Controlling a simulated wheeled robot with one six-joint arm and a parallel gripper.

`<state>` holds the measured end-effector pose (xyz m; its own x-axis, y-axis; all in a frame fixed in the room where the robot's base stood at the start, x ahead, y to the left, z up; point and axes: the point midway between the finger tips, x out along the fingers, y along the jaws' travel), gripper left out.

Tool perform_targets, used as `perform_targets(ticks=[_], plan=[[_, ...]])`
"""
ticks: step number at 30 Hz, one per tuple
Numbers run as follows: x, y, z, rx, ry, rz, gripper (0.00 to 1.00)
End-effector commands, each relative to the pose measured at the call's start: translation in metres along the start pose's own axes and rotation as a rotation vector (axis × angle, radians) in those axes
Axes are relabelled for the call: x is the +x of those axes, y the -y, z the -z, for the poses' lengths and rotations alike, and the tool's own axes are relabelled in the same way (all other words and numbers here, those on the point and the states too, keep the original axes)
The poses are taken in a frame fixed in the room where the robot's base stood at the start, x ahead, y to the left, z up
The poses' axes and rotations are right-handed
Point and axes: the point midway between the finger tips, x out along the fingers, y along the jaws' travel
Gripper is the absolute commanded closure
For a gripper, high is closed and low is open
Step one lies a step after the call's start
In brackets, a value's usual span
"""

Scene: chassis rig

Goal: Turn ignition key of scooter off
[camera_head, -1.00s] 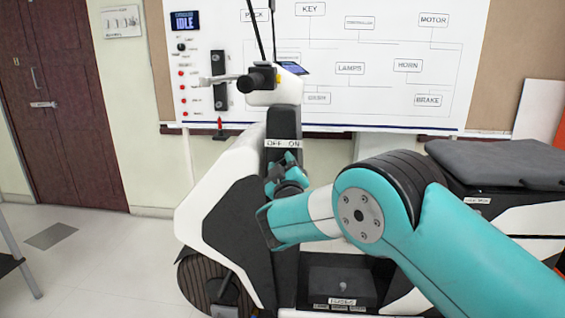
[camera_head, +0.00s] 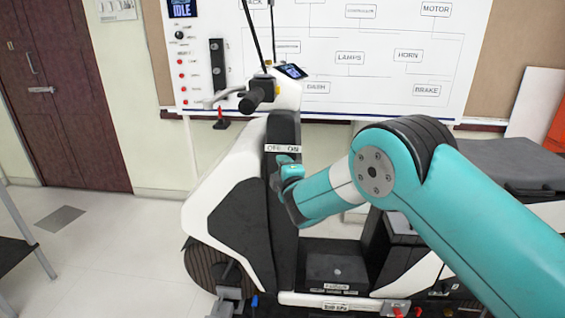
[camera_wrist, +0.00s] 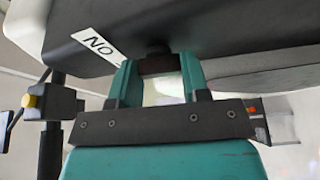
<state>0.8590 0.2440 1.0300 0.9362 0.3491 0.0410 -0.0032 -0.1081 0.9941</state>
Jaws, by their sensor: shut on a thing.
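The white and black scooter (camera_head: 225,190) stands in front of me, with an OFF ON label (camera_head: 283,149) on its dark front column. My gripper (camera_head: 287,163) is at the column just below this label. In the wrist view my gripper (camera_wrist: 160,68) has its two teal fingers on either side of the dark ignition key (camera_wrist: 159,64), shut on it. The key sits at a dark round lock (camera_wrist: 157,47) on the panel. The ON part of the label (camera_wrist: 97,42) shows upside down beside it. The key is hidden in the head view, and its exact angle is hard to tell.
The handlebar grip (camera_head: 252,100) and a small dash screen (camera_head: 291,71) are above the column. A whiteboard (camera_head: 385,75) with a display reading IDLE (camera_head: 182,8) is behind. The scooter seat (camera_head: 510,165) is at the right. Open floor lies at the left.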

Motion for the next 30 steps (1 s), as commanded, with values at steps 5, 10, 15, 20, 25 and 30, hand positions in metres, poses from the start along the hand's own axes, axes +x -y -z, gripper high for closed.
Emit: perform_targets(ticks=[5,10,15,20,25,30], plan=[[0.0001,-0.0017,0.0008,-0.067,-0.001,0.027,0.81],[0.0001,-0.0011,0.0008,-0.103,-0.001,0.041,0.81],[0.0001,-0.0005,0.0008,-0.114,-0.001,0.046,0.81],[0.0000,-0.0003,0.0008,-0.115,-0.001,0.047,0.81],[0.0000,-0.0003,0.0008,-0.115,-0.001,0.047,0.53],[0.0000,-0.0003,0.0004,-0.115,0.000,0.047,0.32]])
